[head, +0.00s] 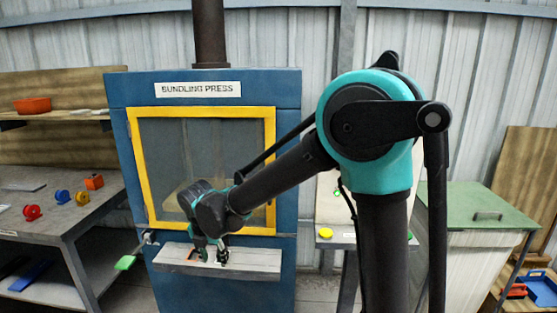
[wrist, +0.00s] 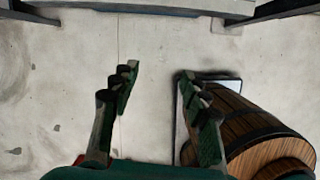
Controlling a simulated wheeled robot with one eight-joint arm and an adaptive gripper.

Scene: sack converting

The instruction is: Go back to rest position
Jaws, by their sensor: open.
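My gripper (head: 208,252) hangs low in the head view, in front of the grey ledge (head: 250,262) of the blue bundling press (head: 285,150). In the wrist view my gripper (wrist: 156,80) points down with its two dark green fingers spread apart. Nothing is between the fingers; bare concrete floor (wrist: 150,130) shows there. My arm reaches out and down across the right half of the press.
A wooden barrel (wrist: 240,125) lies or stands beside and below my right finger. A workbench (head: 80,205) with coloured rolls is at left. A green-topped cabinet (head: 475,208) is at right. A yellow-framed window (head: 136,170) is on the press.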

